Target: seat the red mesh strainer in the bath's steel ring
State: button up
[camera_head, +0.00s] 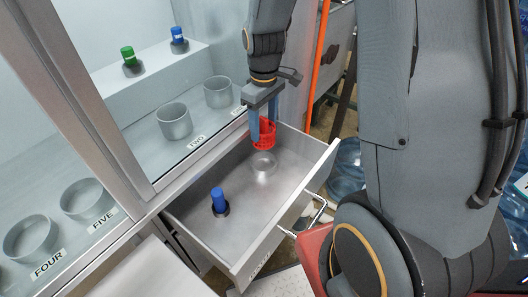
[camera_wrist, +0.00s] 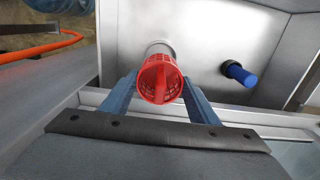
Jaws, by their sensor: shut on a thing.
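The red mesh strainer (camera_head: 264,136) is held between the two blue fingers of my gripper (camera_head: 263,125), above the open steel drawer-like bath. The steel ring (camera_head: 262,166) stands on the bath floor, just below the strainer in the head view. In the wrist view the ring (camera_wrist: 158,48) shows partly behind the strainer, which hides the rest. The strainer appears apart from the ring, but the exact gap is hard to tell.
A blue-topped peg (camera_head: 219,202) stands in the bath (camera_head: 190,221) near its front left. The bath's walls surround the ring. An orange pole (camera_head: 319,55) stands behind my arm.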

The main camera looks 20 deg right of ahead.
notch_tip(320, 180, down, 12)
jog(key=shift+f+p, duration=0.15)
jog(key=shift+p, duration=0.6)
jog(key=shift+f, duration=0.1)
jog(key=o, duration=1.1)
notch_tip(320, 180, up, 12)
jog(key=shift+r+b, duration=0.1)
jog(key=shift+b, duration=0.95)
jog(key=s+r+m, duration=0.2)
jog(key=s+m, duration=0.1)
jog(key=s, duration=0.3)
jog(key=s+r+m, duration=0.3)
jog(key=s, duration=0.4)
jog(key=shift+r+m+t, duration=0.35)
jog(key=shift+m+t, duration=0.05)
